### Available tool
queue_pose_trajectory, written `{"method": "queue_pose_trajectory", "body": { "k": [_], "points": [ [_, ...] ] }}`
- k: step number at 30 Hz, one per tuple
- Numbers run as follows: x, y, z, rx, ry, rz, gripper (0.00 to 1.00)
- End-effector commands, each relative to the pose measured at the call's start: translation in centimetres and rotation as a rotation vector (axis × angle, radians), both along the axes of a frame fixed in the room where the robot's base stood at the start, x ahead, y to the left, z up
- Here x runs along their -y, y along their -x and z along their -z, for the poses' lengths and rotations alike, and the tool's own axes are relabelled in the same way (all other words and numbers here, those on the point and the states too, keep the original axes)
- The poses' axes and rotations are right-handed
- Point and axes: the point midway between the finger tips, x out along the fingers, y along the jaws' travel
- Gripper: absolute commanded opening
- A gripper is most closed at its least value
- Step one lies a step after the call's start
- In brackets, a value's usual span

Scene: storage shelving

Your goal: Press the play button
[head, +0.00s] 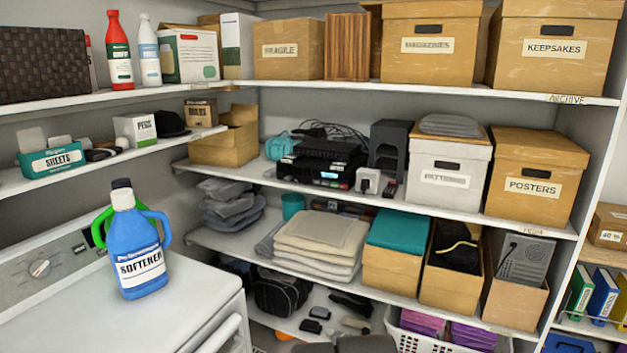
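A black media player (318,168) sits on the middle shelf of the back shelving, left of the dark grey speaker-like box. Its front has a small lit bluish display (327,175) and small coloured marks beside it. The play button is too small to tell apart from the other front details. Black cables lie on top of and behind the player. My gripper is not in view, so its state and its distance from the player do not show.
A small white plug-like device (368,181) stands right of the player, near a white storage box (448,170). The dark speaker-like box (389,147) is behind. A washing machine (120,300) with a blue softener bottle (138,247) takes up the left foreground. Shelves extend above and below.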

Motion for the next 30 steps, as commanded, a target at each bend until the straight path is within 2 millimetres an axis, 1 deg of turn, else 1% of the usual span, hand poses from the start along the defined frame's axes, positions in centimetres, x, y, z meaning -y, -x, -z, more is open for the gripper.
{"method": "queue_pose_trajectory", "body": {
  "k": [1, 2, 3, 5, 6, 8, 9, 11, 12, 16, 30],
  "points": [
    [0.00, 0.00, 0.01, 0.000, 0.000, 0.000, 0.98],
    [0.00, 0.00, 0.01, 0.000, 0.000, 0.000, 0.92],
    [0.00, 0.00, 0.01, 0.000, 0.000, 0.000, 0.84],
    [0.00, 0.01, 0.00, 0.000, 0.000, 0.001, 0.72],
    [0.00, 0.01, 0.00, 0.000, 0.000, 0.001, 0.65],
    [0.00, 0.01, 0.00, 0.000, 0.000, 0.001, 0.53],
    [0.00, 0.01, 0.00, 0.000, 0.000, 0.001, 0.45],
    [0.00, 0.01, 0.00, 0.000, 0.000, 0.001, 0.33],
    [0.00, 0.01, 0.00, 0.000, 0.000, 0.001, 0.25],
    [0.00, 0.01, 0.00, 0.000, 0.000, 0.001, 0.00],
    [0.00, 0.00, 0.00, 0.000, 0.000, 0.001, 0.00]
  ]
}}
